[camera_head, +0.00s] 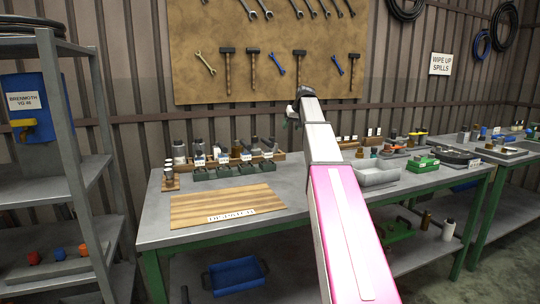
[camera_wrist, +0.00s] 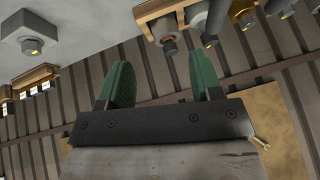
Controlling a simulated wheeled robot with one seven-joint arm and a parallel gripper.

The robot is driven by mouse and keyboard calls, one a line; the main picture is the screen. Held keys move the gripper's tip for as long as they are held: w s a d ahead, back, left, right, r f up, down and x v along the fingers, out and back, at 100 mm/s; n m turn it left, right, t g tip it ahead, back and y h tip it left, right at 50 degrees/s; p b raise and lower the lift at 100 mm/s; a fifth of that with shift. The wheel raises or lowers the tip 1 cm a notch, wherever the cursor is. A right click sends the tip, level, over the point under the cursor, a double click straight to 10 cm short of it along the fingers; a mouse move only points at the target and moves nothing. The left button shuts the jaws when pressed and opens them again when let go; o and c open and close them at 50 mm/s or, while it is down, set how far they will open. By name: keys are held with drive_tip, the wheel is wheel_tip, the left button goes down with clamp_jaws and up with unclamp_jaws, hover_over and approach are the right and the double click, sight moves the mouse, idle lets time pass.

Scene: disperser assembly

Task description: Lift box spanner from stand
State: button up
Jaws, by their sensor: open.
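My gripper (camera_head: 292,117) is held in the air above the back of the bench in the head view, small and dark. In the wrist view my gripper (camera_wrist: 157,84) shows two green fingers spread wide apart with nothing between them. A wooden stand (camera_wrist: 149,10) at the top of the wrist view holds several cylindrical grey, dark and brass pieces. A grey hexagonal piece (camera_wrist: 170,47) hangs at its left end in the picture, beyond the fingertips and apart from them. I cannot tell which piece is the box spanner.
A grey bench (camera_head: 160,234) carries a wooden dispatch board (camera_head: 190,208), green bins (camera_head: 232,172) and a grey tray (camera_head: 374,178). A tool board (camera_head: 270,60) hangs on the wall behind. In the wrist view a grey block (camera_wrist: 30,28) stands at upper left.

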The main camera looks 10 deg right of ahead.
drive_tip(key=g, duration=0.1)
approach(267, 141)
drive_tip(key=w+d, duration=0.1)
drive_tip(key=w, duration=0.1)
drive_tip(key=shift+s+a+f+n+g, duration=0.1)
drive_tip(key=shift+a+f+n+g, duration=0.1)
drive_tip(key=shift+a+n+g, duration=0.15)
drive_tip(key=shift+a+f, duration=0.1)
drive_tip(key=shift+f, duration=0.05)
drive_tip(key=x, duration=0.5)
drive_tip(key=shift+w+d+x, duration=0.1)
drive_tip(key=shift+w+x, duration=0.1)
drive_tip(key=shift+x, duration=1.15)
drive_tip(key=shift+w+d+x, duration=0.1)
drive_tip(key=shift+w+x, duration=0.05)
drive_tip(key=shift+x, duration=1.25)
drive_tip(key=c, duration=1)
clamp_jaws()
drive_tip(key=shift+r, duration=0.3)
